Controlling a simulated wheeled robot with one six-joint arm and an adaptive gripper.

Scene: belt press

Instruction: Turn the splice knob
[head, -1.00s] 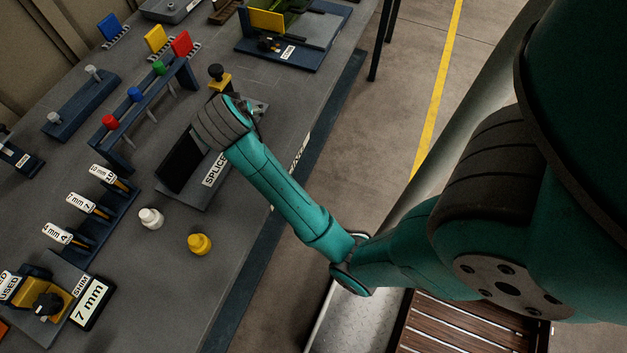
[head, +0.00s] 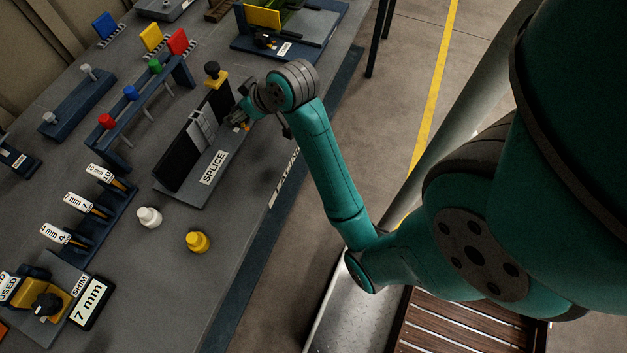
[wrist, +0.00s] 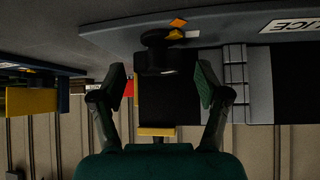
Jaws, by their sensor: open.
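The splice station, labelled SPLICE (head: 213,167), stands on the bench with black belt pieces and a grey ribbed joint (head: 203,130). In the wrist view a dark round knob (wrist: 157,40) with small orange and white marks beside it lies just beyond my fingertips, roughly centred between them. My gripper (wrist: 160,82) is open, with its two fingers apart and nothing held. In the head view my gripper (head: 244,106) is at the station's right end, and it hides most of the knob. Contact with the knob cannot be told.
A black-topped yellow post (head: 212,72) rises close behind my gripper. A rack with coloured knobs (head: 131,93) stands left of the station. White (head: 148,217) and yellow (head: 198,241) pieces stand in front. The bench's right edge runs beneath my arm.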

